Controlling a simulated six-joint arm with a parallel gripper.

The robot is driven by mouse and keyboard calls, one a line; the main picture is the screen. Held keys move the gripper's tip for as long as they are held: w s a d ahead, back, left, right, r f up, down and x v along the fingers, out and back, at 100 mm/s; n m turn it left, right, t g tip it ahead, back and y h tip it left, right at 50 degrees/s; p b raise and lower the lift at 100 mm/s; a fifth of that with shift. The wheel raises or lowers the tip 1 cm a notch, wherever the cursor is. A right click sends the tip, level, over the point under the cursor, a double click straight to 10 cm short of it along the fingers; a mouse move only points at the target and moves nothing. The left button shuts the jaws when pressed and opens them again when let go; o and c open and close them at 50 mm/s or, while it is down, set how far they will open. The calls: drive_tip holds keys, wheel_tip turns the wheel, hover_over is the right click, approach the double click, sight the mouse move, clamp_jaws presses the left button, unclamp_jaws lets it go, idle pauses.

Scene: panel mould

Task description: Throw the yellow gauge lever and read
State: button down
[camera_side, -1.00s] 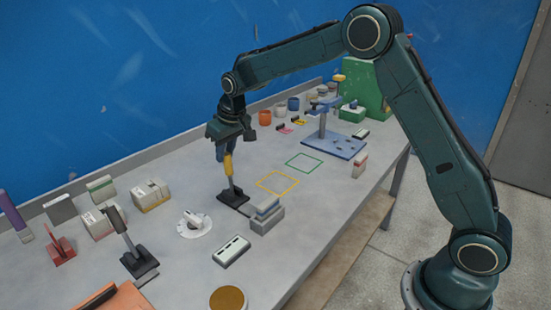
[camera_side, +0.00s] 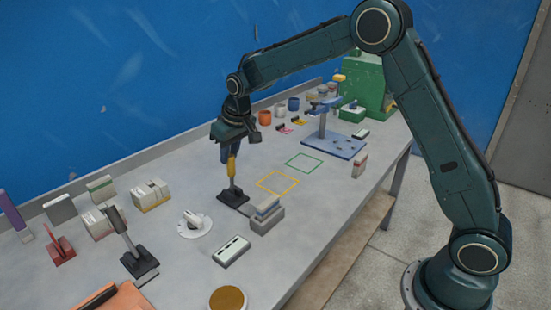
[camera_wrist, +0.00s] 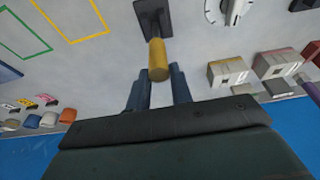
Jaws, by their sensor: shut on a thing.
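The yellow gauge lever (camera_side: 232,166) stands nearly upright on a dark base (camera_side: 232,196) near the middle of the bench in the side view. My gripper (camera_side: 230,154) is above it, shut on the top of the yellow handle. In the wrist view the yellow handle (camera_wrist: 158,62) points toward my gripper (camera_wrist: 158,80), with a blue-grey finger on either side of its end.
A white dial (camera_side: 194,225) and a second, dark-handled lever (camera_side: 125,238) stand to the left. A grey block holder (camera_side: 266,214) is close on the right of the lever base. Yellow and green outlined squares (camera_side: 278,182) mark clear bench behind it.

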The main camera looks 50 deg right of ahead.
drive_tip(key=shift+s, duration=0.95)
drive_tip(key=shift+s+f, duration=0.1)
drive_tip(key=shift+s, duration=0.05)
idle(0.5)
drive_tip(key=shift+s+f, duration=0.15)
drive_tip(key=shift+s, duration=0.55)
